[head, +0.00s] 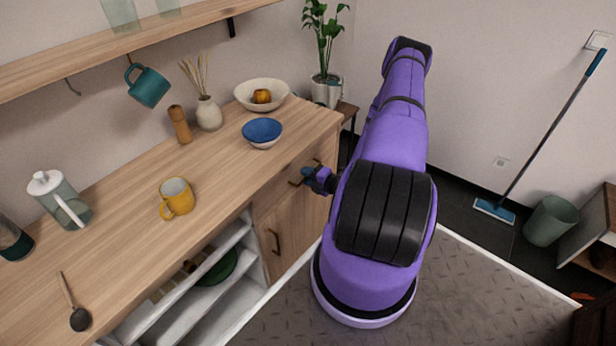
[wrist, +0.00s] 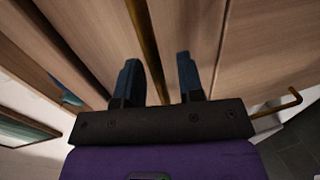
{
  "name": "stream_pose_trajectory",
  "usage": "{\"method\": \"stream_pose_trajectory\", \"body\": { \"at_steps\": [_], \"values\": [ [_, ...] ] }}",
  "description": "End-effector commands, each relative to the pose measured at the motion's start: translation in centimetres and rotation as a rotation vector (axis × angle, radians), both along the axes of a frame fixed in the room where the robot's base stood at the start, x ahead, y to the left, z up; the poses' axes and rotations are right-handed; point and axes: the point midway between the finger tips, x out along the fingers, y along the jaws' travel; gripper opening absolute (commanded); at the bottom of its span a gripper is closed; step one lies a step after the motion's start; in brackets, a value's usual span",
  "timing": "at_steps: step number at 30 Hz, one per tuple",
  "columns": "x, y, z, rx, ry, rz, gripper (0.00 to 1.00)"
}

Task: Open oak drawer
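The oak drawer (head: 272,201) is the upper front at the right end of the wooden cabinet, and it looks closed. Its brass bar handle (head: 294,182) shows just left of my gripper (head: 313,180). In the wrist view, my gripper (wrist: 158,78) has its two dark blue fingers apart. The brass handle (wrist: 147,45) runs between them, with a gap visible on each side. The drawer's wood front (wrist: 187,25) lies behind the handle. My arm hides part of the cabinet's right end in the head view.
A cupboard door with its own brass handle (head: 274,241) is below the drawer; that handle also shows in the wrist view (wrist: 291,100). Open shelves (head: 215,262) are left of it. The countertop (head: 225,165) holds a blue bowl (head: 262,133) and a yellow mug (head: 177,198).

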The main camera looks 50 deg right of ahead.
Motion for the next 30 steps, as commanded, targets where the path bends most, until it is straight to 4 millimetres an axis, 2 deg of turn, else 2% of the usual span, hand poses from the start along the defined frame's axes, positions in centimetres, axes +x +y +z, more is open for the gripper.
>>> {"method": "stream_pose_trajectory", "body": {
  "at_steps": [1,5,6,14,19,23,30],
  "values": [
    [0.0,0.0,0.0,0.0,0.0,0.0,0.33],
    [0.0,0.0,0.0,0.0,0.0,0.0,0.03],
    [0.0,0.0,0.0,0.0,0.0,0.0,0.0],
    [-0.3,0.0,0.0,0.0,0.0,0.0,0.0],
    [-1.7,-0.1,0.0,0.002,0.001,-0.001,0.0],
    [-4.0,-0.4,0.0,0.0,0.002,-0.003,0.0],
    [-10.2,-0.8,0.0,0.002,0.002,-0.005,0.0]
  ]
}}
